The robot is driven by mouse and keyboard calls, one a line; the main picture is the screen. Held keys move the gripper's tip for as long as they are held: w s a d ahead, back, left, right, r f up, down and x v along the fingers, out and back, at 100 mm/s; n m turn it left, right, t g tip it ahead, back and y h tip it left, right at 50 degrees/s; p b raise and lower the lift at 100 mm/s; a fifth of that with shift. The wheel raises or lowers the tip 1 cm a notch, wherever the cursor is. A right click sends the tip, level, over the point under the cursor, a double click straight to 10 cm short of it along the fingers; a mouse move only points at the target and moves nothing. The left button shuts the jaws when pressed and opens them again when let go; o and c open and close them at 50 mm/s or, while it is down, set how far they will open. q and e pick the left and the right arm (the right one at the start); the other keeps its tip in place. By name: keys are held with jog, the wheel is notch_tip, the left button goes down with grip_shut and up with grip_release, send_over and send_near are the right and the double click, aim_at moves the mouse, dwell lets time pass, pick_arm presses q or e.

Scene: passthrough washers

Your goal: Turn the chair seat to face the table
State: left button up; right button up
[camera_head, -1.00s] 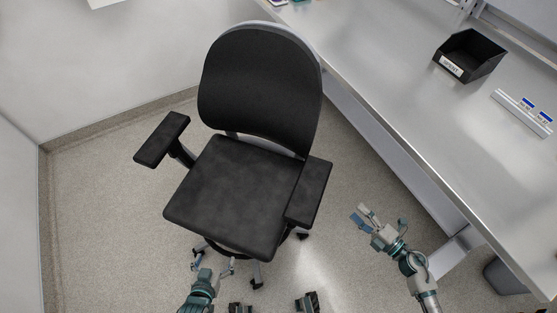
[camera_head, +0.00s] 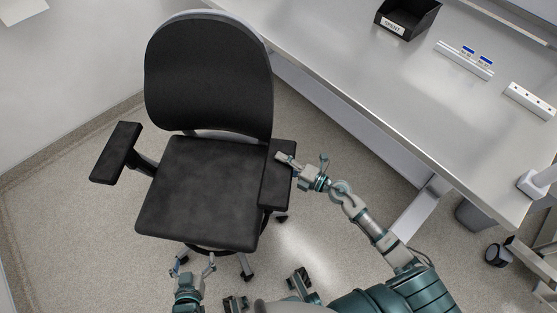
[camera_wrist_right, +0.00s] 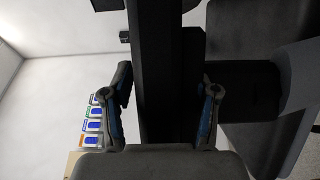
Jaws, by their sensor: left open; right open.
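The black office chair (camera_head: 195,190) stands on the floor left of the table (camera_head: 345,75). Its backrest (camera_head: 208,80) is at the far side, and its seat front points toward me. My right gripper (camera_head: 284,158) is open at the chair's right-hand armrest (camera_head: 275,182). In the right wrist view, the dark armrest (camera_wrist_right: 160,80) runs between the two open fingers (camera_wrist_right: 163,105), with gaps at the sides. My left gripper (camera_head: 192,268) is open and empty, low in front of the seat. The left-hand armrest (camera_head: 116,152) is free.
A black bin labelled SPENT (camera_head: 408,18), a white rack with blue-marked items (camera_head: 466,58) and a power strip (camera_head: 530,100) are on the table. A grey waste bin (camera_head: 474,215) stands below it. Walls stand at the left and back. Open floor lies left of the chair.

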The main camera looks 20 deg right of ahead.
jog(key=shift+w+a, duration=0.15)
jog(key=shift+w, duration=0.4)
jog(key=shift+a, duration=0.15)
grip_shut()
jog(key=shift+f, duration=0.1)
